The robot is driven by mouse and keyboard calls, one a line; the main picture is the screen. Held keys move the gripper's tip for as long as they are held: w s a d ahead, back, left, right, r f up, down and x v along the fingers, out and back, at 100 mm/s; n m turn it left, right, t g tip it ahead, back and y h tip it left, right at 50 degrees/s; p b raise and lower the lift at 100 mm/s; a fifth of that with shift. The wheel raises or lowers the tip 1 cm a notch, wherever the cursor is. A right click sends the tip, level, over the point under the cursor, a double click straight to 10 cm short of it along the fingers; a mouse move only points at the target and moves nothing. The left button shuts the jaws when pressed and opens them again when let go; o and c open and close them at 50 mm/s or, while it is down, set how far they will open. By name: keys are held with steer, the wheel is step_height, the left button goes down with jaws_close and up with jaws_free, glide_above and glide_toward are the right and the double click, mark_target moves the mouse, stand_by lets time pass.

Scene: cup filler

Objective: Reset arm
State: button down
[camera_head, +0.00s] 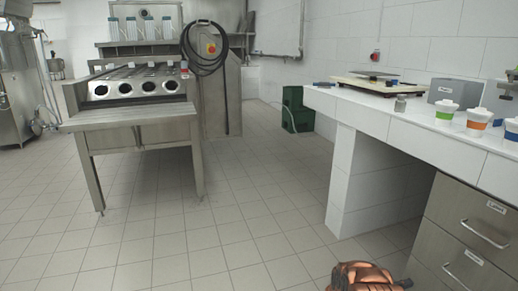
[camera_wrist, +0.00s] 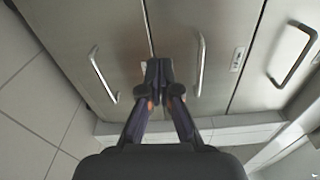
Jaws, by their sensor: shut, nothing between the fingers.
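My gripper (camera_wrist: 158,68) shows in the wrist view with its fingers shut together and nothing between them. It points at the steel cabinet fronts (camera_wrist: 112,42), which have bar handles. One handle (camera_wrist: 199,66) stands just right of the fingertips and another handle (camera_wrist: 102,75) is to the left. I cannot tell whether the fingertips touch the cabinet. In the head view only an orange-brown part of my arm shows at the bottom edge; the gripper itself is not visible there.
A white tiled counter (camera_head: 414,124) with drawers (camera_head: 462,229) runs along the right. Several cups, including an orange-banded one (camera_head: 479,120), stand on it. A steel filling machine (camera_head: 140,117) stands at the left. A green crate (camera_head: 297,108) is at the back. The tiled floor (camera_head: 200,245) between is clear.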

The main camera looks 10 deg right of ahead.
steer(key=s+r+m+g+p, duration=0.35)
steer(key=r+m, duration=0.25)
steer(key=r, duration=0.9)
steer(key=s+a+r+m+g+y+p, duration=0.25)
steer(key=s+r+m+p, duration=0.2)
steer(key=r, duration=0.45)
steer(key=s+a+r+m+g+y+p, duration=0.1)
steer(key=s+a+r+m+p, duration=0.35)
steer(key=r, duration=0.55)
steer(key=s+a+r+m+g+y+p, duration=0.15)
steer(key=s+r+m+p, duration=0.3)
steer(key=r, duration=0.45)
steer(key=s+a+r+m+t+y+p, duration=0.1)
steer(key=s+a+r+m+y+p, duration=0.3)
steer(key=s+a+r, duration=0.4)
steer(key=s+a+r+m+t+y+p, duration=0.1)
steer(key=s+a+r+m+y+p, duration=0.3)
steer(key=a, duration=1.1)
steer(key=s+a+r+m+t+y+p, duration=0.2)
steer(key=s+a+r+m+y+p, duration=0.2)
steer(key=s+a+r+m+p, duration=0.5)
steer(key=s+a+r+p, duration=0.2)
steer(key=s+a+r, duration=0.1)
steer(key=s+r, duration=0.1)
steer(key=shift+s+a+r+y+p, duration=0.2)
steer(key=shift+s+r+y+p, duration=0.05)
steer(key=shift+y+p, duration=0.15)
